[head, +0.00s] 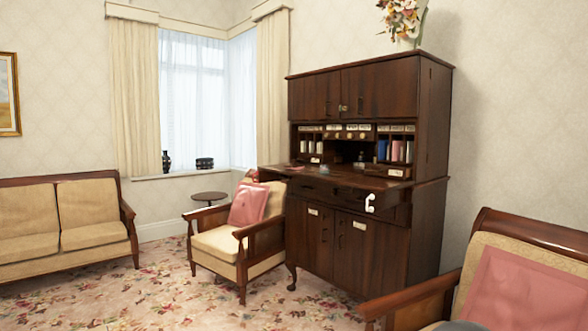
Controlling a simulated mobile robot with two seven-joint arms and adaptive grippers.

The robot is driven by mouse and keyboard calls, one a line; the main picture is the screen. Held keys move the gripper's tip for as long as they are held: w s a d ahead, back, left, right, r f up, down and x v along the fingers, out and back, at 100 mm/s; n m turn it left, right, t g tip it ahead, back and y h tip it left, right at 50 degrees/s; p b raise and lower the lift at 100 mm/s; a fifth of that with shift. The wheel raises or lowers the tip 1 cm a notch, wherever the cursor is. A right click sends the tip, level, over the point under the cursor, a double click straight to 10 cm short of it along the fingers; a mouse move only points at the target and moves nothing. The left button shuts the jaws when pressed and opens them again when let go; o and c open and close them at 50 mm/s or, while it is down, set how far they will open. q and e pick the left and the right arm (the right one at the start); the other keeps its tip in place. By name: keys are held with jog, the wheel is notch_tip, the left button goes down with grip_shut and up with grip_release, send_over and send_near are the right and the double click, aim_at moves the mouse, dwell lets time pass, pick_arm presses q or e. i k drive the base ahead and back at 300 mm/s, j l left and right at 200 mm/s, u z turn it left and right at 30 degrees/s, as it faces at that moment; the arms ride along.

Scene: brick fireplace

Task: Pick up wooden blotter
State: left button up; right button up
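I cannot make out the wooden blotter for certain. A dark wooden secretary desk (345,240) stands against the wall right of the window, with its writing surface (330,178) folded out. A few small items lie on that surface, too small to identify from here. Neither of my grippers can be made out in the head view.
A wooden armchair with a pink cushion (248,205) stands close to the desk's left front. Another armchair with a pink cushion (525,290) fills the lower right. A sofa (60,218) is at left. Flowered carpet (160,295) lies open between them.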

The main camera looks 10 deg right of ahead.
aim_at(295, 167)
jog(key=i+z, duration=0.25)
jog(key=i+u, duration=0.1)
jog(key=i, duration=0.5)
jog(key=i+u, duration=0.1)
jog(key=i, duration=0.55)
jog(key=i+l+u, duration=0.15)
jog(key=i, duration=0.45)
jog(key=i+l+u, duration=0.1)
jog(key=i, duration=0.55)
jog(key=i+j+u, duration=0.4)
jog(key=i+u, duration=0.4)
jog(key=i, duration=0.25)
jog(key=i+l+u, duration=0.1)
jog(key=i+u, duration=0.3)
jog(key=i, duration=0.15)
